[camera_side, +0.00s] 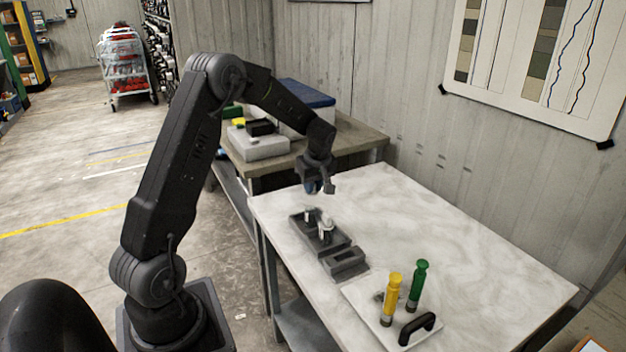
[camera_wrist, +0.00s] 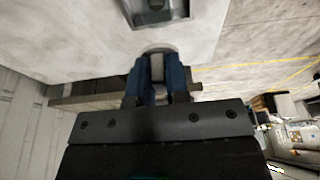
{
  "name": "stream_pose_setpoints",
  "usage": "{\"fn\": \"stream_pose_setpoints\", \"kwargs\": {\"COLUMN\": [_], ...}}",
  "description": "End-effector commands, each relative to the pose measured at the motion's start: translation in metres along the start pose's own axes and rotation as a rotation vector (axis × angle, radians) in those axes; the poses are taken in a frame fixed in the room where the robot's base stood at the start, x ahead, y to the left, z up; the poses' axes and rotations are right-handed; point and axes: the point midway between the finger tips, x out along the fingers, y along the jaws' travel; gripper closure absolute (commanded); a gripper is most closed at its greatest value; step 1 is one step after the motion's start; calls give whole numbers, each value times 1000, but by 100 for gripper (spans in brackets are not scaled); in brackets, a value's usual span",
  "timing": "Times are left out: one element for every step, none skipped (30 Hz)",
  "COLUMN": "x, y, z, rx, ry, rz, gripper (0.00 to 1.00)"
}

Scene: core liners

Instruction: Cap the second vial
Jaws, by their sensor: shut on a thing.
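My gripper (camera_side: 319,188) is above the far end of the grey vial tray (camera_side: 342,241). In the wrist view its blue fingers (camera_wrist: 158,75) are shut on a small pale thing that looks like a cap (camera_wrist: 157,68); its shape is mostly hidden between the fingers. Two small pale vials stand in the tray, a farther one (camera_side: 309,213) and a nearer one (camera_side: 325,230). They are too small to tell which has a cap. The gripper is apart from both vials.
A grey slotted block (camera_side: 345,262) sits right in front of the tray. A white board (camera_side: 366,318) carries a yellow tube (camera_side: 393,295), a green tube (camera_side: 417,287) and a black handle (camera_side: 417,328). The table's right side (camera_side: 450,235) is clear.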

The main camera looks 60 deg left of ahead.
Motion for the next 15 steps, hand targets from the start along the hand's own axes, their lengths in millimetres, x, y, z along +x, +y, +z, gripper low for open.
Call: {"fn": "stream_pose_setpoints", "kwargs": {"x": [5,8,12,15,18,21,24,26,30,32,34,36,38,40,42], "y": [0,0,0,0,0,0,0,0,0,0,0,0,0,0,0], "z": [2,2,3,4,5,6,7,8,8,9,10,10,11,11,12], "rx": [1,1,1,0,0,0,0,0,0,1,1,1,0,0,0], "ry": [-1,-1,-1,-1,-1,-1,-1,-1,-1,-1,0,0,0,0,0], "rz": [-1,-1,-2,-2,-2,-1,-1,-1,-2,-1,-1,-1,-1,-1,-1], "gripper": [100,100,100,100,100,100,100,100,100,100,100,100,100,100,100]}}
